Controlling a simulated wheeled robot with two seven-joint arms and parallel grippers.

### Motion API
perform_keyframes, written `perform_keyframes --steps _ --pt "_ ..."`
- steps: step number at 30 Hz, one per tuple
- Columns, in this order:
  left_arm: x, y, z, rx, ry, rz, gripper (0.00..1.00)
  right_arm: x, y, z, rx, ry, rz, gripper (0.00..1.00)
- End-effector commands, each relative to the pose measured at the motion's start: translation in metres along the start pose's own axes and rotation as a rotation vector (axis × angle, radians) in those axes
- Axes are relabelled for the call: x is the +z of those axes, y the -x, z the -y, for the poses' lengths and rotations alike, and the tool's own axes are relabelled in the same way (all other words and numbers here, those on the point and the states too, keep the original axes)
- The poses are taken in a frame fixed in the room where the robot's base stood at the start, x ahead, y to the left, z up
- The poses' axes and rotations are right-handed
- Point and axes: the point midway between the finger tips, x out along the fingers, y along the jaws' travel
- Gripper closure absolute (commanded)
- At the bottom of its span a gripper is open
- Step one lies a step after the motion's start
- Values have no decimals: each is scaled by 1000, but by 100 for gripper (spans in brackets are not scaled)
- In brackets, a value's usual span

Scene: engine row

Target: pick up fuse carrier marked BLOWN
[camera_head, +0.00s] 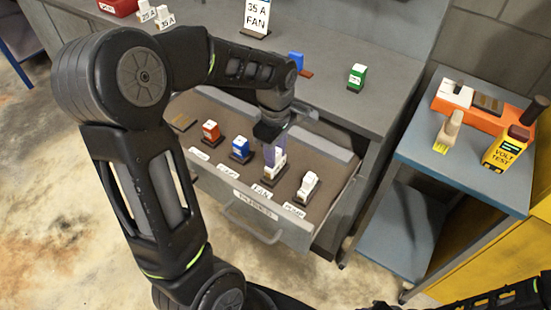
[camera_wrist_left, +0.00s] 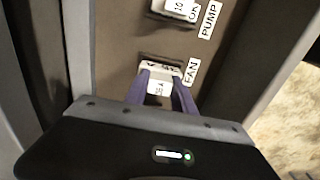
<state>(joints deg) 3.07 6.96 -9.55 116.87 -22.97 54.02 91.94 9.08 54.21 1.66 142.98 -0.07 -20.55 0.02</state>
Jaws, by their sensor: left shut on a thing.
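A white fuse carrier (camera_head: 277,170) stands in the open drawer by the label FAN. My left gripper (camera_head: 272,155) reaches down over it from above. In the left wrist view the purple fingers (camera_wrist_left: 160,84) are shut on this carrier (camera_wrist_left: 160,70), one on each side. It still sits at its dark base in the drawer. The marking on its top is too small to read, so I cannot tell whether it says BLOWN. Another white carrier (camera_head: 308,187) stands by the label PUMP and also shows in the left wrist view (camera_wrist_left: 178,9). My right gripper is not in view.
Blue (camera_head: 240,148) and red (camera_head: 211,131) carriers stand farther left in the drawer (camera_head: 215,183). A green carrier (camera_head: 357,76) and a blue one (camera_head: 296,60) stand on the bench (camera_head: 385,98). A side cart (camera_head: 415,150) holds a yellow volt tester (camera_head: 506,147) and an orange fixture (camera_head: 483,113).

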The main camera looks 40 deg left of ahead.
Motion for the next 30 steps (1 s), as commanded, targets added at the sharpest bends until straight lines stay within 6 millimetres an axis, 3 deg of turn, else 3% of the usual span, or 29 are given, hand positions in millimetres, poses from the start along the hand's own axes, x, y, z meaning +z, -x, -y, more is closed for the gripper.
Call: perform_keyframes --steps 6,12,30 --pt "0 45 -1 5 0 0 100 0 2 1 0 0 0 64" --pt "0 70 0 2 0 0 100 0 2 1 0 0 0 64" --pt "0 73 0 0 1 0 100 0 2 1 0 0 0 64"
